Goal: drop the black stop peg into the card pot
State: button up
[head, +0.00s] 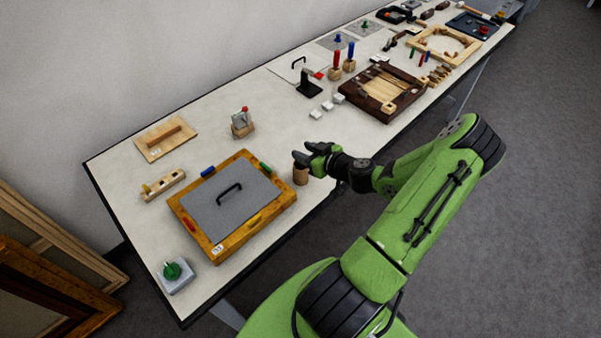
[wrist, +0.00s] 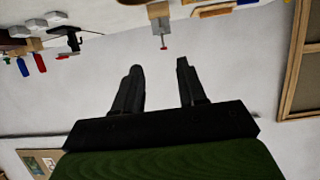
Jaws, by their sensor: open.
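A brown cylinder, which looks like the card pot (head: 300,176), stands on the table just right of the wooden tray with the grey lid. My gripper (head: 304,155) is at the top of this pot in the head view, with its dark fingers over or in front of its rim. The fingers hide the pot's opening. In the wrist view my gripper (wrist: 160,82) has its two black fingers apart, with nothing between them. I cannot make out the black stop peg in either view, and I cannot tell whether anything is inside the pot.
The wooden tray (head: 183,214) with a handled grey lid lies left of the pot. A small block with a red-tipped lever (head: 242,124) stands behind. White blocks (head: 316,114) and a dark wooden case (head: 375,112) lie farther right. Bare tabletop separates these groups.

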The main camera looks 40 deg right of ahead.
jog(key=b+v, duration=0.2)
jog(key=v, duration=1.3)
jog(key=shift+s+r, duration=0.2)
jog(key=shift+s, duration=0.15)
jog(key=w+a+r+n+g+y, duration=0.2)
jog(key=w+a+n+g+y, duration=0.15)
jog(key=a+g, duration=0.85)
jog(key=s+a+r+m+t+h, duration=0.1)
jog(key=s+a+r+t, duration=0.1)
jog(key=a+r, duration=0.4)
jog(key=s+a+r+m+t+h, duration=0.2)
jog(key=s+a+r, duration=0.3)
jog(key=a, duration=0.3)
jog(key=shift+s+r+b, duration=0.3)
jog(key=shift+r+b, duration=0.1)
jog(key=shift+r, duration=0.25)
